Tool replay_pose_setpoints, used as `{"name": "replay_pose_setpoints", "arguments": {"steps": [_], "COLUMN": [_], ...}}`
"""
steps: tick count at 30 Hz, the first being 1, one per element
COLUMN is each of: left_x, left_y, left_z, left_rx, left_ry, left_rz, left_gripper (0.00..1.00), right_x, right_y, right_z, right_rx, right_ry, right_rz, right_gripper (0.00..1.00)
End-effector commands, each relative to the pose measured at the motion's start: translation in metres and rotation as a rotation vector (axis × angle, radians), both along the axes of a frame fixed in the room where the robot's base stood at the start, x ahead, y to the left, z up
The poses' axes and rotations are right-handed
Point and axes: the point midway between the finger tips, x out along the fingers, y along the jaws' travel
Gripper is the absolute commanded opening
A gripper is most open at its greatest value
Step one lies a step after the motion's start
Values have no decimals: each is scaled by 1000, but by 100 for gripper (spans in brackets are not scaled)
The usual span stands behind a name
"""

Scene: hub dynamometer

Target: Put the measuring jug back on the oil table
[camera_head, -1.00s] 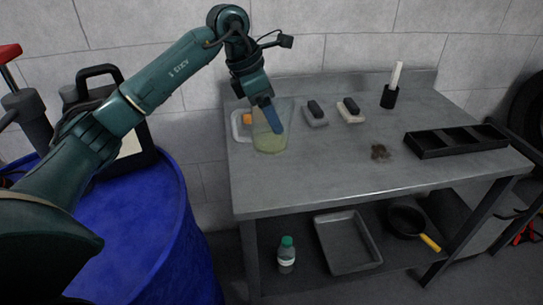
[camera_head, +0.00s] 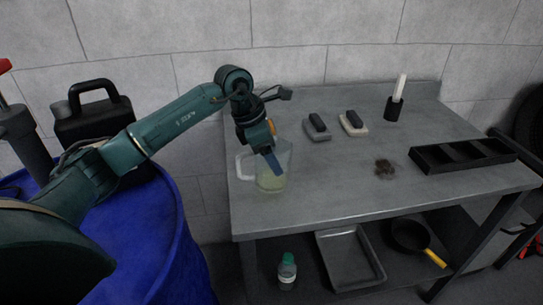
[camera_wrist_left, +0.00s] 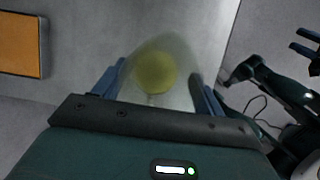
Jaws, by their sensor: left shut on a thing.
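The clear measuring jug (camera_head: 274,181) holds a yellow-green liquid and stands upright at the left part of the grey oil table (camera_head: 330,200). Its handle points left. My left gripper (camera_head: 272,163) reaches down into the jug's outline and is shut on it. In the left wrist view the jug (camera_wrist_left: 155,72) sits between the two blue fingers. I cannot tell whether its base touches the table. My right gripper (camera_wrist_left: 304,42) shows at the right edge of the left wrist view, its blue fingers apart and empty.
Two dark-topped blocks (camera_head: 352,124), a black holder with a white stick (camera_head: 394,105), a dark stain (camera_head: 384,168) and a black divided tray (camera_head: 462,154) occupy the table. A blue drum (camera_head: 150,250) stands left. A bottle (camera_head: 287,272) and grey pan (camera_head: 348,260) are below.

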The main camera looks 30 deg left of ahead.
Motion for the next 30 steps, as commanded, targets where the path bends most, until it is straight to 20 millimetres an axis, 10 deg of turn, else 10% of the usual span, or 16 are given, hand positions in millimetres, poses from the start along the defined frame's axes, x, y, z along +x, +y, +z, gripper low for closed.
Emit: {"name": "replay_pose_setpoints", "arguments": {"steps": [12,13,15,30], "left_x": [0,0,0,0], "left_y": [0,0,0,0], "left_z": [-12,-13,-12,-7], "left_rx": [0,-1,-1,0], "left_ry": [-1,-1,-1,-1], "left_rz": [0,0,0,0], "left_gripper": [42,72,77,92], "right_x": [0,0,0,0], "right_y": [0,0,0,-1], "right_z": [-3,-3,-3,0], "right_rx": [0,1,1,-3], "right_ry": [1,1,3,2], "right_rz": [0,0,-1,1], "right_gripper": [36,36,36,36]}}
